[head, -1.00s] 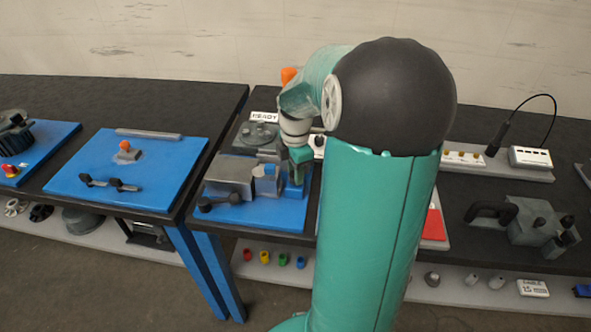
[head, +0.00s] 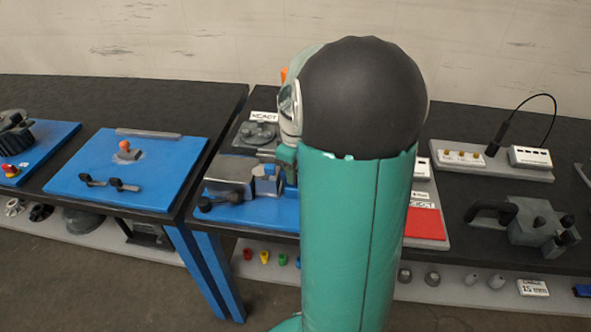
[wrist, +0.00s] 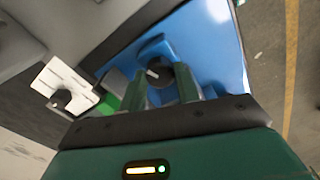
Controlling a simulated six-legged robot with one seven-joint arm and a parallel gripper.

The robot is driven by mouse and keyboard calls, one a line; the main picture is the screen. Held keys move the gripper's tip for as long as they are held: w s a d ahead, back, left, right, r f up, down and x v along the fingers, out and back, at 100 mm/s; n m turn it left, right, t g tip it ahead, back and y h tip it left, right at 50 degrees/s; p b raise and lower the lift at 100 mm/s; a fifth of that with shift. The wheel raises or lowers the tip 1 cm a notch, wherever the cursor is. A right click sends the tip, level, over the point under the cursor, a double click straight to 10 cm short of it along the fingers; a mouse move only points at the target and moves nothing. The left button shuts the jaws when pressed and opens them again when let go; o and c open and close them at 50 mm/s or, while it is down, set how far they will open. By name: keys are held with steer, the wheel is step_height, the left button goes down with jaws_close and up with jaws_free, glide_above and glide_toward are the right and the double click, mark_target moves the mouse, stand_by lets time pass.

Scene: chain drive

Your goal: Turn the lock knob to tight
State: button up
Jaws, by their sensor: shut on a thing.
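The lock knob (wrist: 157,76) is a dark round knob with a white pointer mark, in the wrist view on the blue station plate. My gripper (wrist: 164,72) has its two green-grey fingers on either side of the knob and is shut on it. The fingers hide parts of the knob's sides, and I cannot read any tight mark. In the head view my arm hides the gripper and the knob. The blue plate (head: 262,212) with grey blocks shows left of my arm there.
A white plate with a dark knob (wrist: 60,99) lies left of my gripper in the wrist view. A grey block (head: 230,172) and a black-knobbed lever (head: 206,204) are on the blue station. A red pad (head: 425,223) is right of my arm. Another blue board (head: 150,190) stands left.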

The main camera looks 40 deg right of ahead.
steer(key=m, duration=0.5)
steer(key=shift+m, duration=0.3)
steer(key=m, duration=1.1)
steer(key=shift+w+m, duration=0.1)
steer(key=shift+m, duration=0.3)
steer(key=m, duration=0.5)
steer(key=shift+m, duration=0.3)
steer(key=o, duration=1)
steer(key=shift+c, duration=0.2)
